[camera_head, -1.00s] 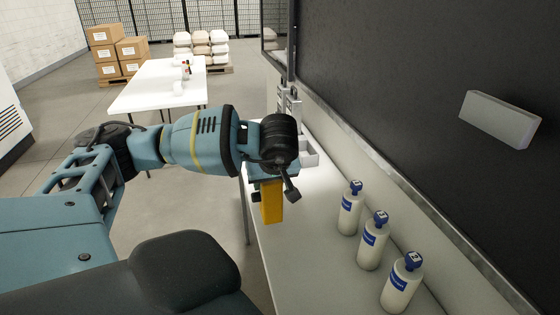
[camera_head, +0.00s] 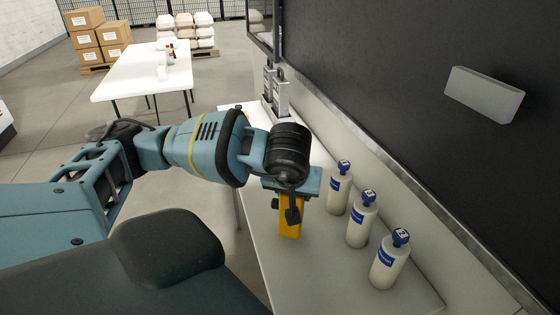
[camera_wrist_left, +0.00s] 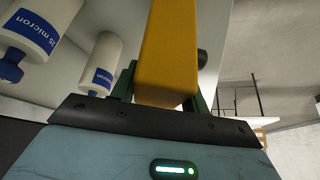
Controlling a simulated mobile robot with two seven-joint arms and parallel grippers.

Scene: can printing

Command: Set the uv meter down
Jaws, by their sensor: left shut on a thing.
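The uv meter is a yellow, box-shaped body (camera_head: 289,226) hanging below my left gripper (camera_head: 290,205) in the head view. It is over the light counter (camera_head: 310,275), near its left edge; whether its lower end touches the surface I cannot tell. In the left wrist view the yellow uv meter (camera_wrist_left: 168,50) runs up from between the fingers of my left gripper (camera_wrist_left: 165,95), which is shut on it. My right gripper is not in view.
Three white bottles with blue caps stand in a row right of the uv meter, the nearest one (camera_head: 388,262) at the front. Grey devices (camera_head: 275,92) stand at the counter's far end. A dark board (camera_head: 430,120) with a grey block (camera_head: 484,95) rises behind. A white table (camera_head: 130,80) stands farther off.

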